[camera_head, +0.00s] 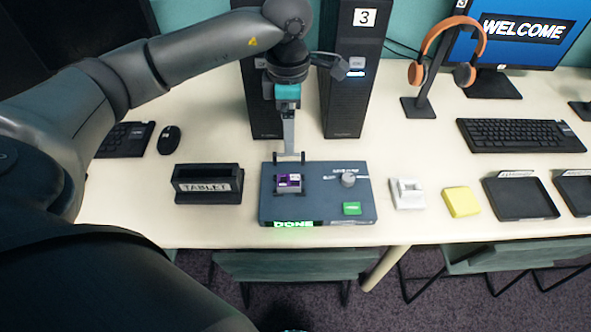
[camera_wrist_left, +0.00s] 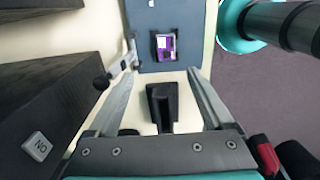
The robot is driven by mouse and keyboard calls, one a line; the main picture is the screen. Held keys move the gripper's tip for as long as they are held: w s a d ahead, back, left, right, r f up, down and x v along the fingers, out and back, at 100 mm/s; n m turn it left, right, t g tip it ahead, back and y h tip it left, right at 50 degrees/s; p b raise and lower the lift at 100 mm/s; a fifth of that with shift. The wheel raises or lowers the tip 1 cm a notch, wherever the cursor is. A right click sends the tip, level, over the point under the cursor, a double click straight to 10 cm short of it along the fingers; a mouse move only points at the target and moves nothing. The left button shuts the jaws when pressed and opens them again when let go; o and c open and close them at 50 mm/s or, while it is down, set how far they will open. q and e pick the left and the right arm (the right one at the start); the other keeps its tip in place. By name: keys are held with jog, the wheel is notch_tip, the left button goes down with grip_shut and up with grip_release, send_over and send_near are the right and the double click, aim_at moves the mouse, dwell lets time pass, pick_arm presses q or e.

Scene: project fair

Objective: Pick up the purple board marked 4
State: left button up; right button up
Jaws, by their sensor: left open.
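The purple board (camera_head: 289,182) lies in a dark slot on the left part of the blue-grey device (camera_head: 330,212). It has a white label; its number is too small to read. It also shows in the left wrist view (camera_wrist_left: 165,47), beyond my fingers. My left gripper (camera_head: 289,157) points down just behind the board, open, with nothing visible between its fingers. In the left wrist view my left gripper (camera_wrist_left: 162,60) has its fingers spread wide. My right gripper is not in view.
The device has a knob (camera_head: 348,180), a green button (camera_head: 352,208) and a lit DONE sign (camera_head: 293,224). A black TABLET holder (camera_head: 207,184) stands left of it. Dark towers (camera_head: 345,105) stand behind. A white block (camera_head: 407,193) and yellow block (camera_head: 461,201) lie right.

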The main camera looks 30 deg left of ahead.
pick_arm(q)
jog(key=b, duration=0.2)
send_over(289, 180)
jog(key=f, duration=0.8)
jog(key=shift+w+a+f, duration=0.1)
jog(key=shift+w+f, duration=0.1)
jog(key=shift+w, duration=0.1)
jog(key=shift+f, duration=0.65)
jog(key=f, duration=0.5)
jog(key=shift+s+b, duration=0.35)
jog(key=shift+b, duration=0.05)
jog(key=shift+r, duration=0.1)
jog(key=c, duration=0.4)
grip_shut()
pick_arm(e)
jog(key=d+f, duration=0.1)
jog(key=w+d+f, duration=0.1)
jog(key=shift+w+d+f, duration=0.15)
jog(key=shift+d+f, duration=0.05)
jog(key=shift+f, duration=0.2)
